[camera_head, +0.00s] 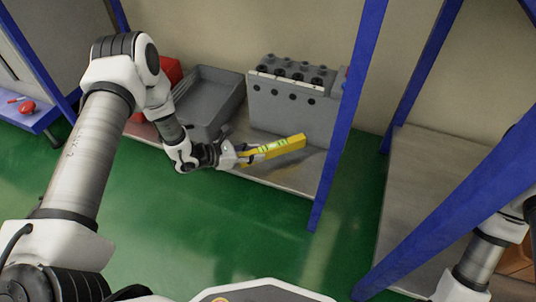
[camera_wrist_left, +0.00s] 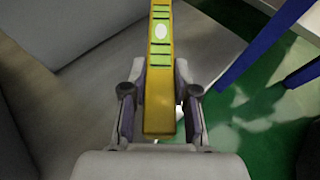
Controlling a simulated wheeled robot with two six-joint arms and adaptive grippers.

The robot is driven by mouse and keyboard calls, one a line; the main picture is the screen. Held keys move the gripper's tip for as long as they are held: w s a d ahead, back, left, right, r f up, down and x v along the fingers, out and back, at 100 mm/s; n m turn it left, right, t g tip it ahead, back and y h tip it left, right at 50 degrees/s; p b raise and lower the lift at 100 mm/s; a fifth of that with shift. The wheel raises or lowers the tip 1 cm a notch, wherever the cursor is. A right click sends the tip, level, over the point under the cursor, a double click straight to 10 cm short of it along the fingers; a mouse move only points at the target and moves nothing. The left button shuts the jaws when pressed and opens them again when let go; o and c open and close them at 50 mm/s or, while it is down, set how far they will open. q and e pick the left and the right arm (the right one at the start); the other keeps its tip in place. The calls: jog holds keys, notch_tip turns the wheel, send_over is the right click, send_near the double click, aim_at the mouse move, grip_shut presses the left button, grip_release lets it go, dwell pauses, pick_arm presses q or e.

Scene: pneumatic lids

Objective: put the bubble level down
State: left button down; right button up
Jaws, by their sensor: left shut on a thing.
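The bubble level (camera_head: 284,147) is a yellow bar with pale green markings. My left gripper (camera_head: 247,155) is shut on one end of it, and the rest points out to the right over the grey shelf surface (camera_head: 292,178). In the left wrist view the level (camera_wrist_left: 158,75) runs straight out from between the fingers of the left gripper (camera_wrist_left: 160,105). I cannot tell whether the level touches the surface below. My right gripper is not in view; only part of my right arm shows at the right edge.
A grey tray (camera_head: 213,113) stands behind my left gripper, with a red container (camera_head: 171,72) to its left. A grey block with holes (camera_head: 290,105) stands behind the level. Blue posts (camera_head: 349,112) rise at the shelf's right. Another grey surface (camera_head: 425,185) lies further right.

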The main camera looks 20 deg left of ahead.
pick_arm(q)
jog(key=b, duration=0.2)
send_over(275, 166)
jog(key=shift+f, duration=0.4)
notch_tip(275, 166, down, 4)
jog(key=shift+r+b, duration=0.15)
jog(key=shift+b, duration=1.1)
jog(key=shift+r, duration=0.2)
jog(key=c, duration=0.9)
grip_release()
jog(key=shift+p, duration=0.3)
